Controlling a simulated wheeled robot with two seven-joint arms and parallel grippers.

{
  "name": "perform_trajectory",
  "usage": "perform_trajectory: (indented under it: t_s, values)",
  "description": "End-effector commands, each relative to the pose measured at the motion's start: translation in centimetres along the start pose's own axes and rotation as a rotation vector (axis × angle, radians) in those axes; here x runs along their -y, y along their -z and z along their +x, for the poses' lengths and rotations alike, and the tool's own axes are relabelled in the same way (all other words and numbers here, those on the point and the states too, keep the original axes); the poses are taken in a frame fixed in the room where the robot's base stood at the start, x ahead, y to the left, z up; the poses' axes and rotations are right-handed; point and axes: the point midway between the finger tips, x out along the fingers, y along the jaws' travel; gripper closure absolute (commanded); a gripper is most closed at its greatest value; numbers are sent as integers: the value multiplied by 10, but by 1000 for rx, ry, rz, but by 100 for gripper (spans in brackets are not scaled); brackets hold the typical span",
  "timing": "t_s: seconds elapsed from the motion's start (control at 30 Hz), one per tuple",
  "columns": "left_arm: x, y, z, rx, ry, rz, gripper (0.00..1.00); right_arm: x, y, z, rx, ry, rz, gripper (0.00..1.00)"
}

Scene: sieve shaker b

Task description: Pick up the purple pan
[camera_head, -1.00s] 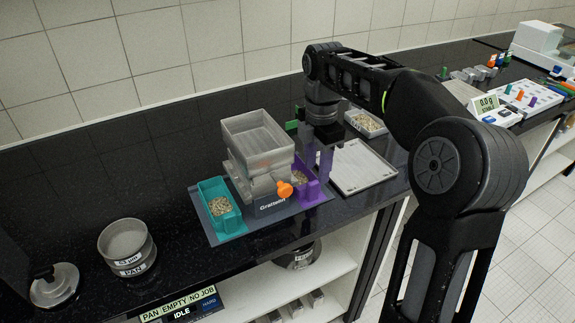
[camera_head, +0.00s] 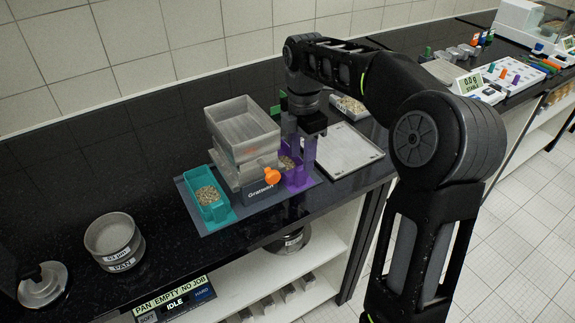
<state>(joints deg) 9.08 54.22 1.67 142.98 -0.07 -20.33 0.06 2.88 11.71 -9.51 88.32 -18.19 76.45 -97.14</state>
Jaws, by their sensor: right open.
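The purple pan (camera_head: 297,181) sits at the right side of the grey sieve device labelled Grattelin (camera_head: 262,188), on a blue-grey mat. Grain shows inside the pan. My right gripper (camera_head: 299,153) is open, pointing down over the purple pan. Its fingers reach to about the pan's top edge. I cannot tell whether they touch it, and the arm and fingers hide part of the pan. My left gripper is not in view.
A teal pan (camera_head: 221,212) with grain stands left of the device, which has an orange knob (camera_head: 272,176). A pale tray (camera_head: 345,152) lies right of the purple pan, with a grain container (camera_head: 350,106) behind it. Round sieves (camera_head: 113,241) stand at left on the black counter.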

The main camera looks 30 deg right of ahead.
Motion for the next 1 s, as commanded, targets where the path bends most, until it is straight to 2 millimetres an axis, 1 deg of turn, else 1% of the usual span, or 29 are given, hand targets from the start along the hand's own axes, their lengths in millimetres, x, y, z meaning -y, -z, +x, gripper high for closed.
perform_trajectory:
  t_s: [0.07,0.17,0.4,0.5,1.0]
  values:
    - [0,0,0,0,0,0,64,0,0,1,0,1,0,57]
    - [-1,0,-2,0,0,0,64,0,0,8,0,2,0,57]
    - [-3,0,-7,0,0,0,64,-1,1,42,-1,4,0,57]
    - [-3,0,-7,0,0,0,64,-1,0,50,0,2,0,57]
    - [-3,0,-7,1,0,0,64,-2,0,52,0,0,0,57]
